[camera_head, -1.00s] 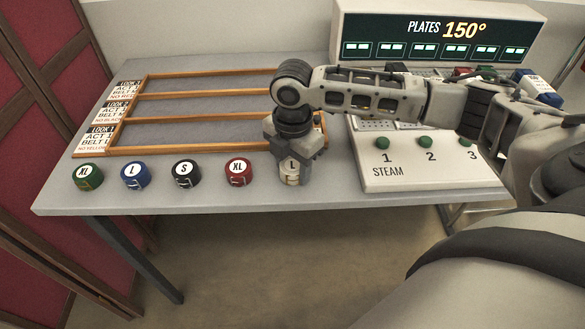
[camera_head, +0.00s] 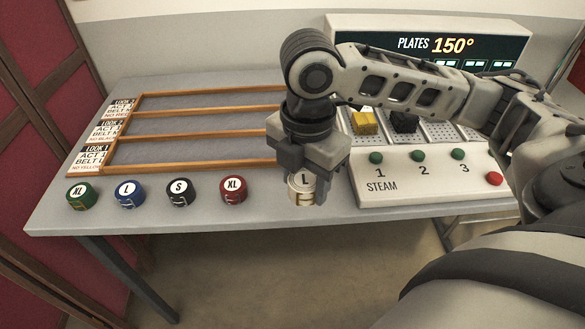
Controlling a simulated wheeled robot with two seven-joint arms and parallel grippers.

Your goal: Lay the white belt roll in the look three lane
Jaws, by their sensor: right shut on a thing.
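The white belt roll (camera_head: 302,190), marked L, is at the right end of the row of rolls near the table's front edge. My right gripper (camera_head: 303,180) points down and is shut on it; I cannot tell whether the roll is clear of the table. The look three lane (camera_head: 200,100) is the farthest of three lanes between wooden rails, and no roll shows in its visible part. Its card (camera_head: 122,106) stands at the left end. My right arm hides the lanes' right ends. My left gripper is not in view.
Green (camera_head: 82,193), blue (camera_head: 129,193), black (camera_head: 181,191) and red (camera_head: 233,189) rolls stand in front of the lanes. A steam unit (camera_head: 420,183) with buttons is at the right, with a yellow block (camera_head: 364,123) and a black block (camera_head: 404,122) on it.

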